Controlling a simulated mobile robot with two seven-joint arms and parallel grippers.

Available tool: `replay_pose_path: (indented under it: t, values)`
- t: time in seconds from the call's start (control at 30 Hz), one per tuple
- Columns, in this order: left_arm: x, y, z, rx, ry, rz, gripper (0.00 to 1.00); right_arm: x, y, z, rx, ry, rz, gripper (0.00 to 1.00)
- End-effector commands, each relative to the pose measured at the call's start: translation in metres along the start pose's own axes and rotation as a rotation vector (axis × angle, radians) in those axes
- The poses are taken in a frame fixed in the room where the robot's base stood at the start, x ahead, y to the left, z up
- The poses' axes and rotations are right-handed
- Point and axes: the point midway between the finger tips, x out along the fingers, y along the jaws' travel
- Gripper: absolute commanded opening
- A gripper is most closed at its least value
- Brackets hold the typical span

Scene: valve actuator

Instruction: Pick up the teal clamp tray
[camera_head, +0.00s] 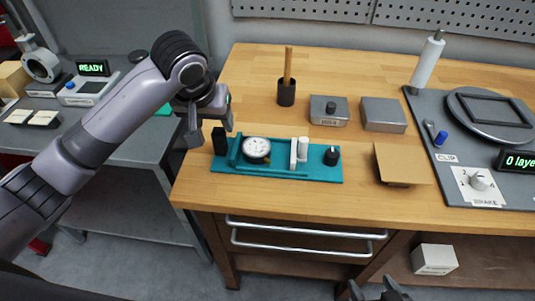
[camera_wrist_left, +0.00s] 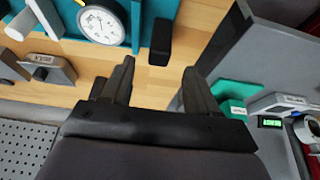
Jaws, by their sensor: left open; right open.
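The teal clamp tray (camera_head: 290,174) lies flat on the wooden bench, with a white dial gauge (camera_head: 257,149), a white upright piece (camera_head: 303,149) and a black knob (camera_head: 331,156) on it. A black upright block (camera_head: 219,141) stands at its left end; it also shows in the left wrist view (camera_wrist_left: 161,42). My left gripper (camera_head: 211,123) is above and behind this left end, open and empty. In the left wrist view its fingers (camera_wrist_left: 159,70) are spread apart, with the black block beyond the gap. My right gripper (camera_head: 378,290) is open at the bottom edge, away from the tray.
Behind the tray stand a dark cup with a wooden stick (camera_head: 287,93) and two grey metal blocks (camera_head: 329,111) (camera_head: 383,115). A brown cardboard piece (camera_head: 400,165) lies to the right, before a grey station (camera_head: 425,110). The bench's front strip is clear.

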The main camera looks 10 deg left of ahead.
Motion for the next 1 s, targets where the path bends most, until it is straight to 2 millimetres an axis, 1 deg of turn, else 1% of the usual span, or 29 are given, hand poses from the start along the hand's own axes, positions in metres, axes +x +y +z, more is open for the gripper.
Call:
replay_pose_path:
  t: [0.07, 0.2, 0.33, 0.43, 0.63, 0.67, 0.7, 0.77, 0.8, 0.83, 1.0]
  values:
    - [0.007, 0.0, 0.001, 0.0, -0.001, -0.001, 0.6, 0.0, 0.0, 0.0, 0.0, 0.0, 0.0, 0.77]
    - [0.029, 0.001, 0.003, -0.001, -0.003, -0.003, 0.6, 0.0, 0.0, 0.0, 0.0, 0.0, 0.0, 0.77]
    - [0.045, 0.001, 0.002, -0.001, -0.002, -0.001, 0.6, 0.0, 0.0, 0.0, 0.0, 0.0, 0.0, 0.77]
    - [0.051, 0.002, 0.002, -0.001, 0.0, -0.001, 0.6, 0.0, 0.0, 0.0, 0.0, 0.0, 0.0, 0.77]
    - [0.052, 0.002, 0.002, -0.001, 0.001, 0.001, 0.6, 0.0, 0.0, 0.0, 0.0, 0.0, 0.0, 0.77]
    - [0.052, 0.002, 0.002, -0.001, 0.001, 0.0, 0.56, 0.0, 0.0, 0.0, 0.0, 0.0, 0.0, 0.77]
    - [0.052, 0.002, 0.002, -0.001, 0.001, 0.0, 0.43, 0.0, 0.0, 0.0, 0.0, 0.0, 0.0, 0.77]
    - [0.052, 0.002, 0.002, -0.001, 0.001, 0.0, 0.24, 0.0, 0.0, 0.0, 0.0, 0.0, 0.0, 0.77]
    - [0.052, 0.002, 0.002, -0.001, 0.001, 0.001, 0.11, 0.0, 0.0, 0.0, 0.0, 0.0, 0.0, 0.77]
    - [0.052, 0.002, 0.002, -0.001, 0.001, 0.001, 0.01, 0.0, 0.0, 0.0, 0.0, 0.0, 0.0, 0.77]
    - [0.051, 0.002, 0.001, -0.002, 0.005, 0.003, 0.0, 0.0, 0.0, 0.0, 0.0, 0.0, 0.0, 0.77]
